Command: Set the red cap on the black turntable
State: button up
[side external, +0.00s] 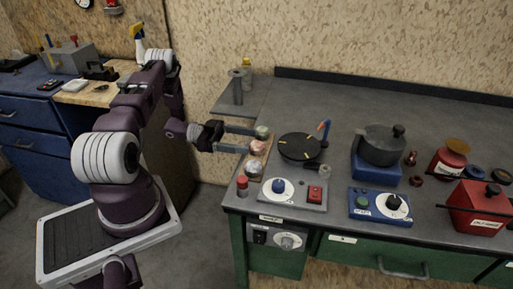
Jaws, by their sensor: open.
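The black turntable (300,148) is a round disc with yellow marks near the left part of the bench top. A small red-topped piece (242,181) stands at the bench's front left corner; it looks like the red cap, but it is too small to be sure. My gripper (252,141) reaches in from the left, its two long fingers spread apart. The fingertips are at the row of balls left of the turntable. I see nothing held, and cannot tell whether the fingers touch a ball.
Shiny balls (253,169) sit in a row at the bench's left edge. A control box with a blue knob (278,186) is in front of the turntable. A dark pot (381,146) on a blue base stands to its right. The back of the bench is clear.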

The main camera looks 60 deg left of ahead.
notch_tip(320, 180, up, 13)
jog(key=w+a+f+m+y, duration=0.1)
jog(key=w+a+f+y, duration=0.1)
jog(key=w+a+y, duration=0.3)
jog(key=w+a+f+m+y, duration=0.25)
jog(key=w+y, duration=0.25)
jog(key=w, duration=0.3)
notch_tip(320, 180, up, 3)
jog(key=m+g+y, duration=0.3)
jog(key=m+g, duration=0.3)
jog(key=g, duration=0.6)
send_over(257, 143)
jog(key=shift+m+g, duration=0.3)
jog(key=shift+m, duration=0.05)
notch_tip(257, 143, down, 12)
jog(key=shift+r, duration=0.1)
grip_shut()
